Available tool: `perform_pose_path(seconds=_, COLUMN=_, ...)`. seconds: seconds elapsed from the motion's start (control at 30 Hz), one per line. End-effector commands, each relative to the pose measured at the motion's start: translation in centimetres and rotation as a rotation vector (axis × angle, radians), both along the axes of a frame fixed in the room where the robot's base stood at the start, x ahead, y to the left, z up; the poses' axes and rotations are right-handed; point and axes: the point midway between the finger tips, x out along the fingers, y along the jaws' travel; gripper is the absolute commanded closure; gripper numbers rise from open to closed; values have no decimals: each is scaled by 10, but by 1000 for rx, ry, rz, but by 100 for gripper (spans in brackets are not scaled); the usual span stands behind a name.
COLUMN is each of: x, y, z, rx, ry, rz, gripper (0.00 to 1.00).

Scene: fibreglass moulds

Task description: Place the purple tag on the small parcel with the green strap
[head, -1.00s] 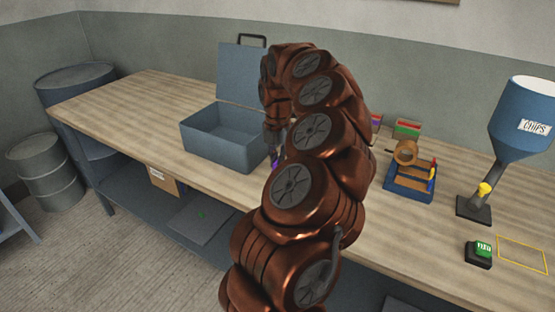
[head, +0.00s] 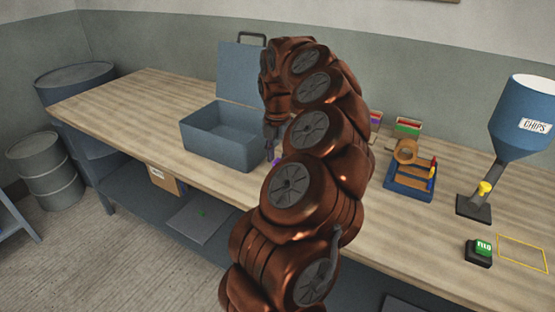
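A small purple patch, likely the purple tag (head: 277,161), shows just left of my arm, near the right front corner of the open grey-blue case. My gripper (head: 270,150) points down right beside it and is mostly hidden behind my arm. I cannot tell whether its fingers are open or touch the purple patch. No small parcel with a green strap can be made out; my arm hides the middle of the bench.
The open case (head: 222,150) stands left of my gripper on the wooden bench (head: 130,100). Right of my arm are small bins (head: 407,126), a blue tape holder (head: 408,190), a chips hopper (head: 525,120) and a green button (head: 484,247). The bench's far left is clear.

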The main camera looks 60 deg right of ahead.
Motion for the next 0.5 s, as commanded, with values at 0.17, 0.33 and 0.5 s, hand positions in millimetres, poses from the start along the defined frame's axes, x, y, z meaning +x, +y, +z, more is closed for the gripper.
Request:
perform_pose_path(seconds=0.17, x=1, y=-1, z=27, rx=-4, ry=-3, rz=-3, gripper=65)
perform_pose_path(seconds=0.33, x=1, y=0, z=53, rx=-3, ry=-2, rz=-2, gripper=65)
perform_pose_path(seconds=0.5, x=0, y=0, z=75, rx=0, ry=1, rz=-2, gripper=65)
